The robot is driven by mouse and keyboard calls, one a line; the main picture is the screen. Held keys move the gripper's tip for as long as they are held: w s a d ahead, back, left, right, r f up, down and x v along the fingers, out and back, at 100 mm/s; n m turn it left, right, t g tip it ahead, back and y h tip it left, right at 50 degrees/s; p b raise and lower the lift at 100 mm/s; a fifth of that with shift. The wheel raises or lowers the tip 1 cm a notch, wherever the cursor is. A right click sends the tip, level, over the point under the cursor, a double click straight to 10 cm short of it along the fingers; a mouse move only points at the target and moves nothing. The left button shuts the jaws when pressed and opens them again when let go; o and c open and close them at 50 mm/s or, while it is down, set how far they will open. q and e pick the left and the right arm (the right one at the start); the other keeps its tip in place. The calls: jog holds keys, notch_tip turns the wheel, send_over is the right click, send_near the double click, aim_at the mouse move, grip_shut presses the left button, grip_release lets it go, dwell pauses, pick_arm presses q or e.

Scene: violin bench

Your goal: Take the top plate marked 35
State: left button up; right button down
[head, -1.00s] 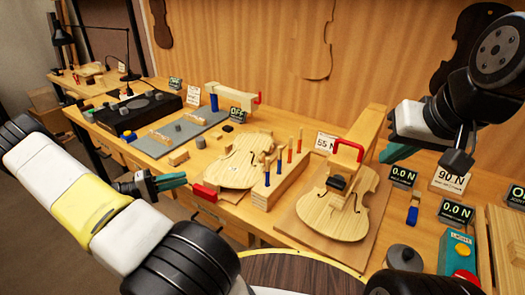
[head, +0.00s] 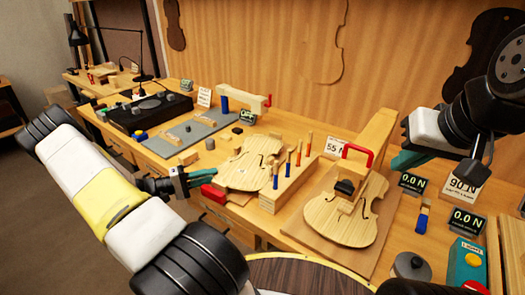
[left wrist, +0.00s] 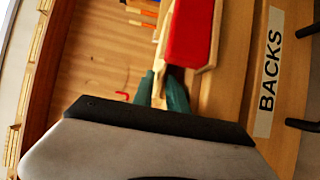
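A pale violin-shaped plate (head: 250,170) lies on the bench at the middle, its near edge beside a red block (head: 214,193). I cannot read a 35 on either. My left gripper (head: 214,178) has its green fingers apart at the first plate's left end. In the left wrist view, the fingers (left wrist: 163,92) stand on either side of a thin pale wooden edge; contact is unclear. My right gripper (head: 400,162) hangs above the bench at right, its finger gap hidden.
The red block (left wrist: 190,32) is close to the left fingers. A rack of upright tools (head: 287,187) stands between the plates. A "BACKS" label (left wrist: 268,72) is on the bench front. Signs, a teal box (head: 466,264) and a grey pot (head: 411,267) stand at right.

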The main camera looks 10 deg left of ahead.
pick_arm(q)
grip_shut()
jog(key=shift+r, duration=0.1)
